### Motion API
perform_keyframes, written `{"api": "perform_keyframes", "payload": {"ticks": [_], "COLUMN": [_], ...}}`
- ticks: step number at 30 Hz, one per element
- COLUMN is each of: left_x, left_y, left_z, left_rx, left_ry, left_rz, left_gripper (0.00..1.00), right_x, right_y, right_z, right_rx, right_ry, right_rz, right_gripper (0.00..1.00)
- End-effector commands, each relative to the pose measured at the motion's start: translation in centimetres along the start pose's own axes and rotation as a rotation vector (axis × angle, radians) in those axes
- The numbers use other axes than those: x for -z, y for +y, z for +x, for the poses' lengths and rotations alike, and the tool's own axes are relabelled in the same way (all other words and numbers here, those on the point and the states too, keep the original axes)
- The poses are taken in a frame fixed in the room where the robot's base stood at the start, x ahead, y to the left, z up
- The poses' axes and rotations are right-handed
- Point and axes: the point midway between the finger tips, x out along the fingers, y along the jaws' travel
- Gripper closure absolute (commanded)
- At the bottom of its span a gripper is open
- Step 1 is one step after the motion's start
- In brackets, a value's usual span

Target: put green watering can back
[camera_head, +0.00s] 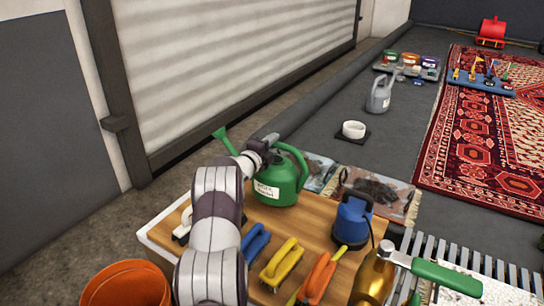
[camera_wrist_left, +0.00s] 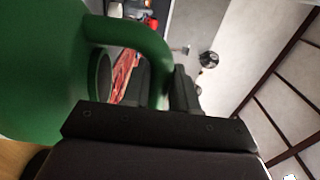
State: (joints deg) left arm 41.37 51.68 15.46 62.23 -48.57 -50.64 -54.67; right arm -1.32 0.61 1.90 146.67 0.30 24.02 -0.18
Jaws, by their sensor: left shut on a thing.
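The green watering can (camera_head: 277,186), with a white label, is upright at the far end of the wooden table top (camera_head: 305,233). Its spout points up to the left. I cannot tell whether its base touches the wood. My left gripper (camera_head: 264,146) is at the top of the can, shut on its handle. In the left wrist view the can's green body (camera_wrist_left: 40,70) fills the left side, and the curved handle passes between the fingers of my left gripper (camera_wrist_left: 163,85). My right gripper is not in view.
A blue sprayer-like object (camera_head: 352,221), blue, yellow (camera_head: 281,262) and orange (camera_head: 320,279) handled tools share the table. An orange bucket (camera_head: 127,285) stands front left.

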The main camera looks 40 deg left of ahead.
Motion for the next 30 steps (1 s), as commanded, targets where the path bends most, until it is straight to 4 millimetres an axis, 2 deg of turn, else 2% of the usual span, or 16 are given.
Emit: {"api": "perform_keyframes", "payload": {"ticks": [1, 3, 14, 15, 16, 17, 26, 30], "left_x": [0.0, 0.0, 0.0, 0.1, 0.1, 0.1, 0.1, 0.0], "left_y": [1.4, 2.6, 2.7, 3.0, 3.0, 3.0, 2.6, 2.2], "left_z": [0.0, 0.1, 0.1, 0.0, 0.0, 0.0, -0.1, -2.5], "left_rx": [0.003, 0.003, 0.004, -0.003, -0.003, -0.003, -0.003, -0.005], "left_ry": [0.001, 0.0, 0.0, 0.0, 0.0, 0.0, -0.001, -0.002], "left_rz": [0.0, 0.0, 0.001, -0.002, -0.002, -0.002, -0.002, -0.004], "left_gripper": [1.0, 1.0, 1.0, 0.59, 0.5, 0.47, 0.47, 0.47], "right_x": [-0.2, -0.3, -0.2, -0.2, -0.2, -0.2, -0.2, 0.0], "right_y": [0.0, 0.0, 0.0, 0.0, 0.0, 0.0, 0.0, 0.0], "right_z": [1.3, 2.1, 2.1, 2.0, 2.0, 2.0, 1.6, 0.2], "right_rx": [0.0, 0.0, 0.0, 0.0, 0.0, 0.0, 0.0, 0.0], "right_ry": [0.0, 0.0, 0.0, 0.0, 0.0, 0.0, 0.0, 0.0], "right_rz": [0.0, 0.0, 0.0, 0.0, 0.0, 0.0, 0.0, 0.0], "right_gripper": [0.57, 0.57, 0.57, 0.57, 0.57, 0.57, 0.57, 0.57]}}
